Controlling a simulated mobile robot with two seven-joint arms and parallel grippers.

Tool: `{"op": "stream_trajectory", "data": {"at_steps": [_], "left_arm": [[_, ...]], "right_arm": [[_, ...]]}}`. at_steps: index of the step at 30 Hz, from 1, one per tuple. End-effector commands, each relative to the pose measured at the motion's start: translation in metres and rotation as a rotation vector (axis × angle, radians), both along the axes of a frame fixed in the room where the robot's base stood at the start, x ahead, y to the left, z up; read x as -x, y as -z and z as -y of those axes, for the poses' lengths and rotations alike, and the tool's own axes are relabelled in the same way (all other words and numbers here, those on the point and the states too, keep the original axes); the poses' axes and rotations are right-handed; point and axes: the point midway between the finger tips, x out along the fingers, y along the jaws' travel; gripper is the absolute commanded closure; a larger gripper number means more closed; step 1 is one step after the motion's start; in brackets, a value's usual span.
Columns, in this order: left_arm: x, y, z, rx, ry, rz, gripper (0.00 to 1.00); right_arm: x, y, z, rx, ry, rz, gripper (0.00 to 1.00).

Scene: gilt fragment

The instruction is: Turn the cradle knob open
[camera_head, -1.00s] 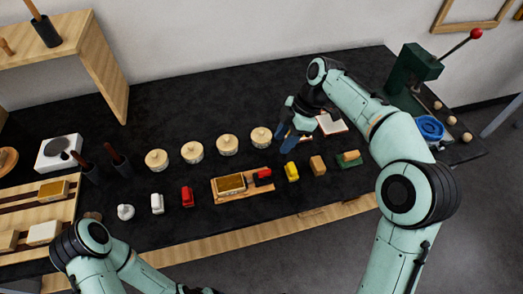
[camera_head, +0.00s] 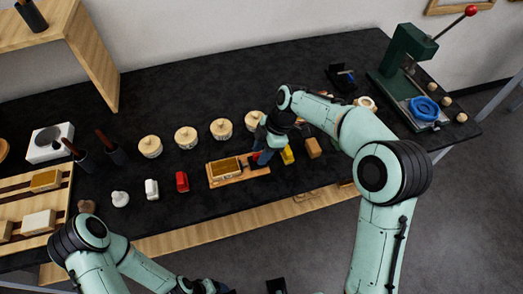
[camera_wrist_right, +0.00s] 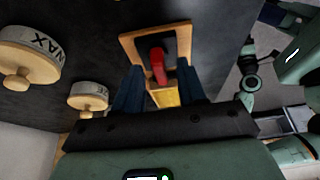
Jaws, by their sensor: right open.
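The cradle is a wooden board (camera_head: 217,181) holding a gold block (camera_head: 224,168). Its red knob (camera_wrist_right: 157,63) sits on a dark plate at one end of the board in the right wrist view. My right gripper (camera_head: 259,156) is over the knob end of the cradle and hides most of the knob in the head view. In the right wrist view its two blue fingers (camera_wrist_right: 159,78) stand apart, one on each side of the knob's line; I cannot tell whether they touch it. My left gripper is only partly in view at the bottom edge of the head view, its jaws unclear.
Round wax jars (camera_head: 186,138) stand in a row behind the cradle. A green press (camera_head: 408,52) stands at the back right.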

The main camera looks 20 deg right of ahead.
Motion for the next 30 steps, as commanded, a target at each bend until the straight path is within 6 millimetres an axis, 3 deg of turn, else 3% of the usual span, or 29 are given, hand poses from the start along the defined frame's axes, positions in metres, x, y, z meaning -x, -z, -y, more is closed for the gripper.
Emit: {"op": "stream_trajectory", "data": {"at_steps": [7, 10, 11, 23, 30], "left_arm": [[0.0, 0.0, 0.0, 0.0, 0.0, 0.0, 0.24], [0.0, 0.0, 0.0, 0.0, 0.0, 0.0, 0.24], [0.0, 0.0, 0.0, 0.0, 0.0, 0.0, 0.24], [0.002, 0.005, 0.0, 0.0, 0.0, -0.002, 0.24], [0.008, 0.018, 0.0, 0.0, 0.0, -0.009, 0.24]], "right_arm": [[0.0, 0.0, 0.0, 0.0, 0.0, 0.001, 0.63], [0.0, 0.0, 0.0, 0.0, 0.0, 0.001, 0.95], [0.0, 0.0, 0.0, 0.0, 0.0, 0.001, 1.0], [0.0, 0.0, 0.0, 0.0, 0.042, 0.003, 1.0], [0.002, 0.001, 0.0, 0.0, 0.184, 0.004, 1.0]]}}
